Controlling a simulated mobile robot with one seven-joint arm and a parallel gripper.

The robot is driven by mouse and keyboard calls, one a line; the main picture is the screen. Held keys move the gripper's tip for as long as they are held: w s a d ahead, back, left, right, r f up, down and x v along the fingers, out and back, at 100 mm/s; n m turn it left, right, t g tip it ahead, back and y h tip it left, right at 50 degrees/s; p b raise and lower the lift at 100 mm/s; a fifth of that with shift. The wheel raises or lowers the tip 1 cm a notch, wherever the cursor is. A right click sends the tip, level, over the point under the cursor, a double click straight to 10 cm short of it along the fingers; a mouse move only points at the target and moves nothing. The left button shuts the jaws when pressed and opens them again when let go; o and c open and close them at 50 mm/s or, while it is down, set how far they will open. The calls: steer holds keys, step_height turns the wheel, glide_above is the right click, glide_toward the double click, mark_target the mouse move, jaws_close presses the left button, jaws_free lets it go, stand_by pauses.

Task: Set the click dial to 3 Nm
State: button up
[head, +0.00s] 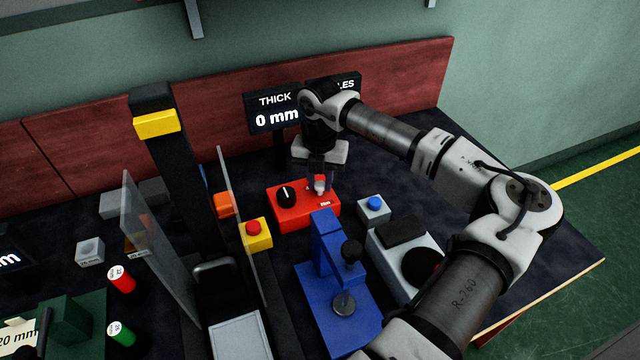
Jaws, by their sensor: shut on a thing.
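A red box (290,217) stands on the dark bench in the head view. On its left side is a black dial (285,196) with a white pointer mark. On its right side, a small pale knob (320,186) shows between the fingers, with a label reading Nm in front of it; I take this to be the click dial. My gripper (319,187) reaches down from above and is shut on this knob. The fingers hide part of the knob, and its setting is too small to read.
A blue press-like fixture (325,262) stands in front of the red box. A blue button box (374,207) is to its right, and a yellow box with a red button (255,233) to its left. A display (274,110) reading THICK 0 mm stands behind.

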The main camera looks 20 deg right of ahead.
mark_target(320, 184)
steer(key=m+b, duration=0.3)
steer(key=m, duration=0.1)
steer(key=shift+f+b, duration=0.15)
steer(key=shift+b, duration=0.15)
steer(key=shift+m+b, duration=0.8)
steer(key=shift+m, duration=0.3)
steer(key=o, duration=1)
steer(key=shift+r, duration=0.2)
step_height(320, 184, up, 14)
steer(key=b, duration=0.1)
steer(key=shift+f, duration=0.1)
